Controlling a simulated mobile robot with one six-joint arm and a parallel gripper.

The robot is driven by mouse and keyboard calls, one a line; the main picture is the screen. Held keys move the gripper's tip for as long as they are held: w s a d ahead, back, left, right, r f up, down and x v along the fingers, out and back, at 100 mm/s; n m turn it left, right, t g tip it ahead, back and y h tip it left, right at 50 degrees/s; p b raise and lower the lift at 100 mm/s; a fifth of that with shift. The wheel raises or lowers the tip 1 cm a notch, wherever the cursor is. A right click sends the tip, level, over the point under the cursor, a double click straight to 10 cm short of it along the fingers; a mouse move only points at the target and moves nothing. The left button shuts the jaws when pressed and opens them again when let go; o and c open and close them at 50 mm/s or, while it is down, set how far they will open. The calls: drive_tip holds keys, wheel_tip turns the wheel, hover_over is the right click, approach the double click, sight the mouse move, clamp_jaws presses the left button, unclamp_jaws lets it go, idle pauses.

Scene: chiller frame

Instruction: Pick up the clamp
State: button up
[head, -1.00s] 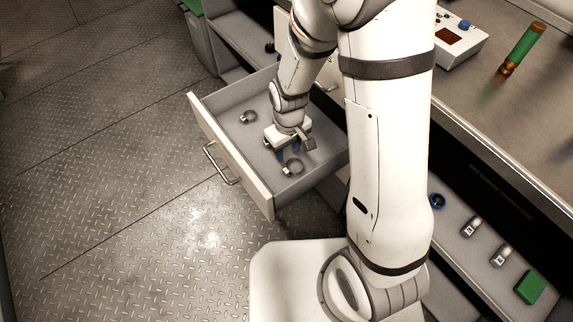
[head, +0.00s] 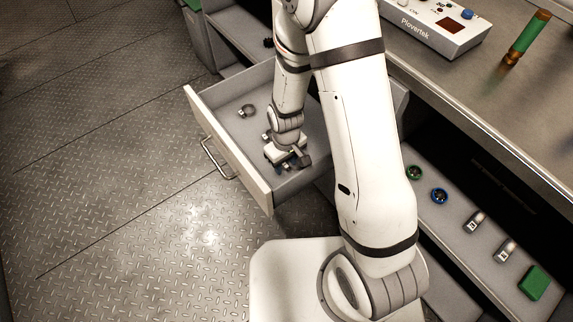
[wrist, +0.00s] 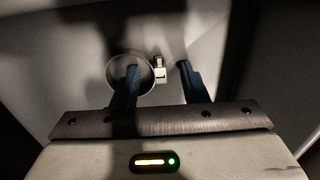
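The clamp, a metal ring with a small screw housing (wrist: 160,71), lies on the drawer floor in the wrist view. My gripper (wrist: 158,76) is open above it. The left blue finger overlaps the ring's opening and the right finger is to the right of the screw housing. Whether the fingers reach down around the clamp I cannot tell. In the head view my gripper (head: 287,162) is low inside the open drawer (head: 229,157) and hides this clamp. A second ring clamp (head: 246,111) lies further back left in the drawer.
The drawer's front panel and handle (head: 218,160) face the open floor at left. A shelf at right holds a blue ring (head: 439,196), a green ring (head: 414,173), small cylinders and a green block (head: 534,282). A device (head: 434,27) and a green tube (head: 527,38) are on the counter.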

clamp_jaws()
idle(0.3)
